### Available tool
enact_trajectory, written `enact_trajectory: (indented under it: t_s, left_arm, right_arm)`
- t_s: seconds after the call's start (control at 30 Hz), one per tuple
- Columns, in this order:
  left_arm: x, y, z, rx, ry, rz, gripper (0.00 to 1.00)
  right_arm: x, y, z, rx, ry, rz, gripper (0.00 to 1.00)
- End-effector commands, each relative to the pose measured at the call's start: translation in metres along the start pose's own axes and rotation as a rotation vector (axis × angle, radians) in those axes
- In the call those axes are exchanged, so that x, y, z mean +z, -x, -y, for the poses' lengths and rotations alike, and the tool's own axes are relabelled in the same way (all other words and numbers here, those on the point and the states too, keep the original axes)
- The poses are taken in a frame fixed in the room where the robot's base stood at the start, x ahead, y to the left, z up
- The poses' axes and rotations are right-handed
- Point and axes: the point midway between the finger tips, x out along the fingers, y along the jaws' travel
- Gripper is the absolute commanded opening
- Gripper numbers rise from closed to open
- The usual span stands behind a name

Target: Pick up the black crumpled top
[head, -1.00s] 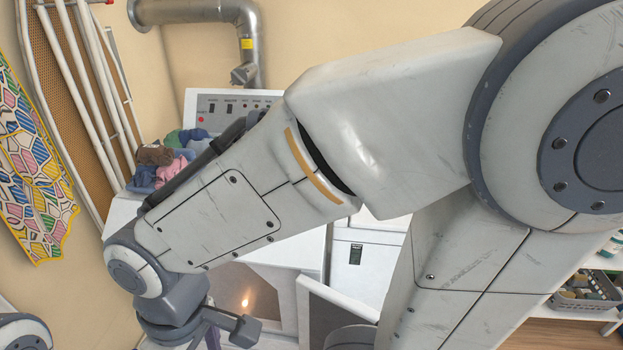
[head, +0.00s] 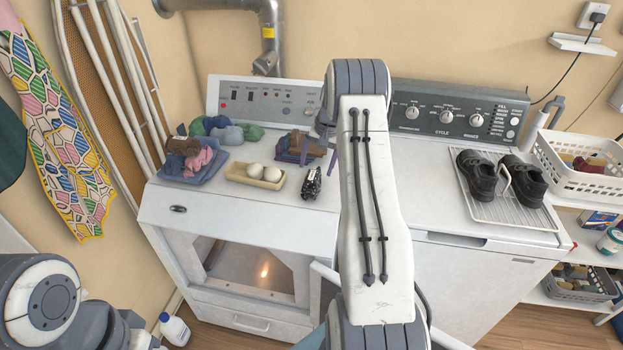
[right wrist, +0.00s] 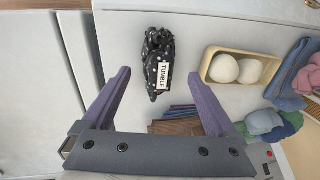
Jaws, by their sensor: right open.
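The black crumpled top (head: 312,183) has small white dots and lies bunched on the white top of the left machine. In the right wrist view the same top (right wrist: 158,50) carries a white label reading "TUMBLE". My right gripper (head: 318,155) is open and empty, with purple fingers, partly hidden behind my forearm. In the right wrist view the top lies ahead of the two spread fingertips, roughly centred between them and apart from both. My left arm shows at the lower left, but its jaws cannot be made out.
A cream tray with two white balls (head: 255,181) sits beside the top. A stack of folded blue and brown cloth (head: 288,155) lies behind it. A blue tray of clothes (head: 190,175) stands left. Black shoes sit on a rack (head: 510,212) on the right machine.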

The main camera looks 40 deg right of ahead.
Motion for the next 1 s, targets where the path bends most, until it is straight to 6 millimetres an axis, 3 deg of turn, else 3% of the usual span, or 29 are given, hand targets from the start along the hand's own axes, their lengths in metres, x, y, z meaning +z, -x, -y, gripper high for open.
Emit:
enact_trajectory:
  t_s: [0.13,0.37,0.7,0.97,1.0]
  left_arm:
    - [0.000,0.009,-0.001,0.000,0.000,0.000,0.50]
    - [-0.001,0.016,-0.001,0.000,0.001,0.000,0.50]
    - [-0.002,0.040,-0.003,0.000,0.001,0.000,0.50]
    - [-0.002,0.039,-0.003,0.000,0.001,0.000,0.50]
    - [-0.002,0.039,-0.003,0.000,0.001,0.000,0.50]
  right_arm:
    - [0.002,-0.022,0.003,0.001,0.004,0.004,0.93]
    - [0.000,-0.039,0.003,0.001,0.005,0.003,0.93]
    - [-0.005,-0.081,0.001,0.001,0.005,0.002,0.93]
    - [-0.006,-0.086,0.001,0.000,0.005,-0.001,0.93]
    - [-0.006,-0.086,0.001,0.000,0.005,-0.001,0.85]
